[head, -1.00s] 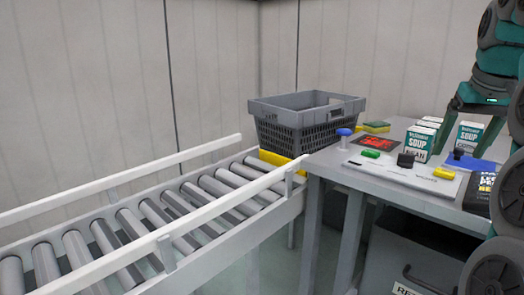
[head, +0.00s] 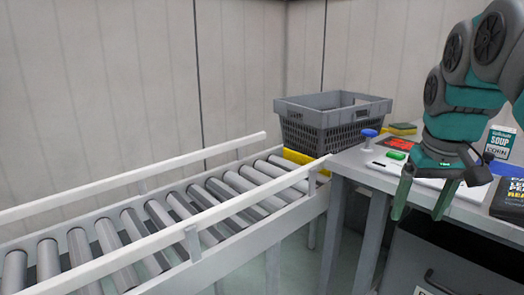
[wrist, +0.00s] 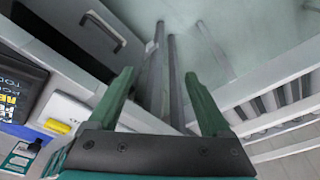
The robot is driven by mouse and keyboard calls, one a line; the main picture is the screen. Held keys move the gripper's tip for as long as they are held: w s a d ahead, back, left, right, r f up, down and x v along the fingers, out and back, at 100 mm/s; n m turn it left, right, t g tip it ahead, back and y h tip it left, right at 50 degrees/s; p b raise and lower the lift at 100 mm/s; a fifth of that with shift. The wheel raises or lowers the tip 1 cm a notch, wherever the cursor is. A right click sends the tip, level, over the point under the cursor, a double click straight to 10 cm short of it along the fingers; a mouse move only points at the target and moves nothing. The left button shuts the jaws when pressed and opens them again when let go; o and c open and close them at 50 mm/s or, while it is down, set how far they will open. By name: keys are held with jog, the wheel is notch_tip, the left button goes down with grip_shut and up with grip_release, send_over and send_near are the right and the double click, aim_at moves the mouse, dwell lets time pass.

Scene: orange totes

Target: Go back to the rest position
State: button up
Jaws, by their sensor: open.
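My gripper (head: 422,198) is a dark grey and green parallel gripper with its fingers pointing down. It is open and empty, in front of the table's near edge in the head view. In the wrist view my gripper (wrist: 158,98) shows its two green fingers wide apart, with the floor and table legs beyond them. My arm reaches in from the right and hides part of the tabletop.
The grey table (head: 352,172) holds a soup box (head: 499,142), a blue item (head: 369,134), a green item (head: 396,155) and a black box (head: 510,198). A grey crate (head: 335,117) stands at the roller conveyor's (head: 165,215) far end. A dark drawer (wrist: 85,32) is under the table.

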jog(key=s+a+f+g, duration=0.1)
jog(key=s+a+f, duration=0.3)
jog(key=s+f, duration=0.3)
jog(key=s+a+f+n+g, duration=0.1)
jog(key=s+a+f, duration=0.4)
jog(key=s+f, duration=0.3)
jog(key=s+a+f+g, duration=0.2)
jog(key=s+a+f, duration=0.2)
jog(key=s+f, duration=0.3)
notch_tip(320, 180, down, 2)
jog(key=shift+s+a+f, duration=0.2)
jog(key=shift+s+a, duration=0.05)
jog(key=shift+s, duration=0.05)
